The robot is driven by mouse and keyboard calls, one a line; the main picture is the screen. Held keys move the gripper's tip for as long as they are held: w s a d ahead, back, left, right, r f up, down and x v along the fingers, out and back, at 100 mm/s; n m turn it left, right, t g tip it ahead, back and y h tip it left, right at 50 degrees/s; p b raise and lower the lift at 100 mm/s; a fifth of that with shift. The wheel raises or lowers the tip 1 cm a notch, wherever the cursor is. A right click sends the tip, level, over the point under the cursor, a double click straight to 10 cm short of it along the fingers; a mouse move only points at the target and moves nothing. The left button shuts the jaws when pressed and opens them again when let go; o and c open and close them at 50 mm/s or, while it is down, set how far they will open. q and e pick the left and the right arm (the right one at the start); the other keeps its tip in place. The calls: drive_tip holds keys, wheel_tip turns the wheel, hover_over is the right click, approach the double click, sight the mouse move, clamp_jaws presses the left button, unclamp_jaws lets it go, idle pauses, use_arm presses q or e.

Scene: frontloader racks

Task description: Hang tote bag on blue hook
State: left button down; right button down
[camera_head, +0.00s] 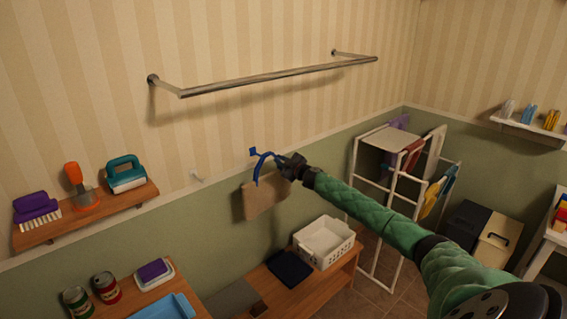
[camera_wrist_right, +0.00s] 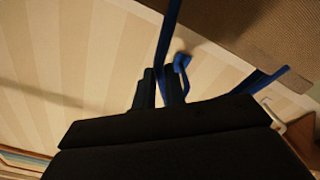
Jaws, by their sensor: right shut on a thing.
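The tan tote bag (camera_head: 264,197) with blue straps hangs in front of the wall. My right gripper (camera_head: 287,166) is shut on a blue strap (camera_head: 262,162), with the bag below it. The small blue hook (camera_head: 253,152) is on the wall just left of the strap's top; I cannot tell whether they touch. In the right wrist view the strap (camera_wrist_right: 166,42) runs down into the dark jaws (camera_wrist_right: 160,92). The bag cloth (camera_wrist_right: 250,25) fills the upper right there. A curved blue piece (camera_wrist_right: 182,68) beside the jaws looks like the hook. My left gripper is not visible.
A white hook (camera_head: 196,175) is left of the bag. A metal rail (camera_head: 270,77) juts out above. A wooden bench with a white basket (camera_head: 323,241) stands below. A white drying rack (camera_head: 357,180) stands at right, and a wooden shelf (camera_head: 90,213) at left.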

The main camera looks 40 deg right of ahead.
drive_tip(key=shift+w+a+r, duration=0.1)
drive_tip(key=shift+w+r, duration=0.05)
drive_tip(key=shift+w, duration=0.6)
drive_tip(key=shift+w+r, duration=0.15)
drive_tip(key=shift+w, duration=0.55)
drive_tip(key=shift+w+a+f, duration=0.25)
drive_tip(key=shift+w+f, duration=0.25)
drive_tip(key=shift+w, duration=0.25)
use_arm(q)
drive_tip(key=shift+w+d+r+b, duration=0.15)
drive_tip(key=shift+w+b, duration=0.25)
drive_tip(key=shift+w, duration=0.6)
use_arm(e)
drive_tip(key=shift+w+f, duration=0.4)
drive_tip(key=shift+w, duration=0.15)
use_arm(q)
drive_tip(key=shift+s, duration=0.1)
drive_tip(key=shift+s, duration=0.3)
use_arm(e)
drive_tip(key=c, duration=1.9)
unclamp_jaws()
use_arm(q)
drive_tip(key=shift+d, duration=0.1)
use_arm(e)
drive_tip(key=shift+d, duration=0.1)
